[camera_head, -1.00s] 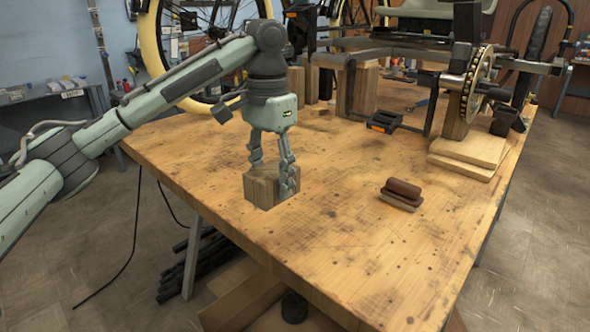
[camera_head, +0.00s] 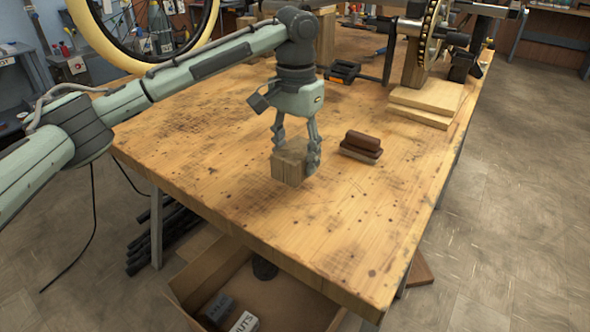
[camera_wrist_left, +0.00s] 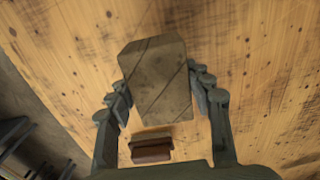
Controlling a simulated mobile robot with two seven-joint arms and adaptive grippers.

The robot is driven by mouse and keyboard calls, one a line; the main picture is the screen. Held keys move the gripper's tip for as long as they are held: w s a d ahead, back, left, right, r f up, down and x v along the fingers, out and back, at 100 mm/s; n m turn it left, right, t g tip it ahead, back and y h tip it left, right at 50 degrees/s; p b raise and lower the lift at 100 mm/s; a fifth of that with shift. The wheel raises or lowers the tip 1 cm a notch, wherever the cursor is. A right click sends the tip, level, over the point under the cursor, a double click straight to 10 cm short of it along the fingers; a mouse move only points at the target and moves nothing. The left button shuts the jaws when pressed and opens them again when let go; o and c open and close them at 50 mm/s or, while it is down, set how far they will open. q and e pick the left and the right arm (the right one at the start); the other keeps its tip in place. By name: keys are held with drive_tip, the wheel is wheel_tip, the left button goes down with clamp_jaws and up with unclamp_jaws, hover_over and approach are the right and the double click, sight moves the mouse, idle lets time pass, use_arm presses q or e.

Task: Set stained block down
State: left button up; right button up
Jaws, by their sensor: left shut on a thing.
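The stained block (camera_head: 288,164) is a small grey-brown wooden block with dark marks. My left gripper (camera_head: 297,158) is shut on it, one finger on each side. The block is at or just above the workbench top (camera_head: 210,170); I cannot tell whether it touches. In the left wrist view the block (camera_wrist_left: 155,75) sits between the fingers of my left gripper (camera_wrist_left: 160,95), with dark lines across its face. My right gripper is not in view.
A brown brush-like block (camera_head: 362,146) lies on the bench just right of the held block. Stacked boards (camera_head: 425,105) and a black pedal (camera_head: 342,72) are farther back. The bench front is clear. A cardboard box (camera_head: 215,265) with things in it stands below.

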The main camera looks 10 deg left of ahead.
sight(295, 149)
use_arm(q)
drive_tip(key=shift+f, duration=2.05)
drive_tip(key=o, duration=1.3)
drive_tip(key=shift+c, duration=0.2)
wheel_tip(295, 149, up, 12)
drive_tip(key=shift+r, duration=0.1)
